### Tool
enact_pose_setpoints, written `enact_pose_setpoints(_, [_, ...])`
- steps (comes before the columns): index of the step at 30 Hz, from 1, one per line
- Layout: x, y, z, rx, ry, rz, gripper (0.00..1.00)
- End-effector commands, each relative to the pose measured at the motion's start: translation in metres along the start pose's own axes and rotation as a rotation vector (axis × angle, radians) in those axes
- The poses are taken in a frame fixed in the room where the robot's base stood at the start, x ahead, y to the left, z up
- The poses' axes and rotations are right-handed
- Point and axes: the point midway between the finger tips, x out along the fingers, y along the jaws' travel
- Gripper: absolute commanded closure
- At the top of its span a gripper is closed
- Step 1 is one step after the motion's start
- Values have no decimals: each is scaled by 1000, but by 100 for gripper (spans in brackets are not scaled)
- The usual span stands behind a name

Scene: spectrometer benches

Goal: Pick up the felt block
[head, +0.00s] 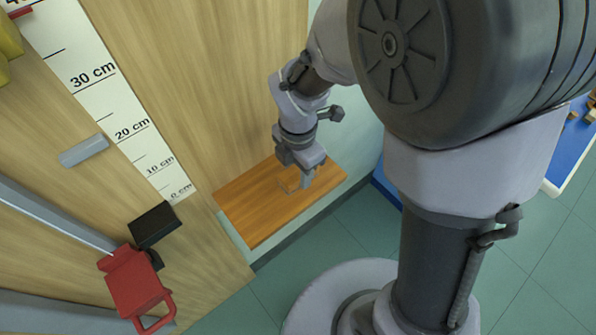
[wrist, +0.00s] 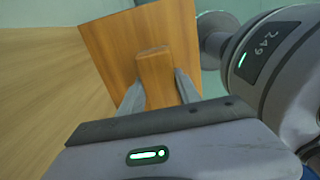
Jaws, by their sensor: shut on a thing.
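My gripper (head: 304,181) reaches down to an orange-brown wooden board (head: 244,205) at the bench's edge. In the wrist view, its two fingers (wrist: 158,88) are shut on a small wood-coloured block (wrist: 155,72), one finger on each side. The block's far end lies against the board in the picture; I cannot tell whether it touches or is lifted. In the head view the block hardly stands out from the board. A grey block (head: 84,150) lies beside the ruler, apart from my gripper. No surface is clearly felt, so I cannot tell which block is the felt one.
A white ruler strip (head: 95,80) with centimetre marks runs along the wooden bench. A black block (head: 154,225) and a red handled device (head: 133,283) are at lower left. Metal rails (head: 50,213) run at far left. A blue-topped surface (head: 571,140) is at right. Green tiled floor lies in front.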

Motion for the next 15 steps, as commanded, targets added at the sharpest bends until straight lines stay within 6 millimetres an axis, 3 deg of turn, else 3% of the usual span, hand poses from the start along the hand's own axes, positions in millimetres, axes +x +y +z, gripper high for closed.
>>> enact_pose_setpoints(5, [-8,0,0,0,0,1,100])
enact_pose_setpoints(12, [-41,-1,0,1,0,1,100])
enact_pose_setpoints(15, [-40,-20,-8,0,0,0,100])
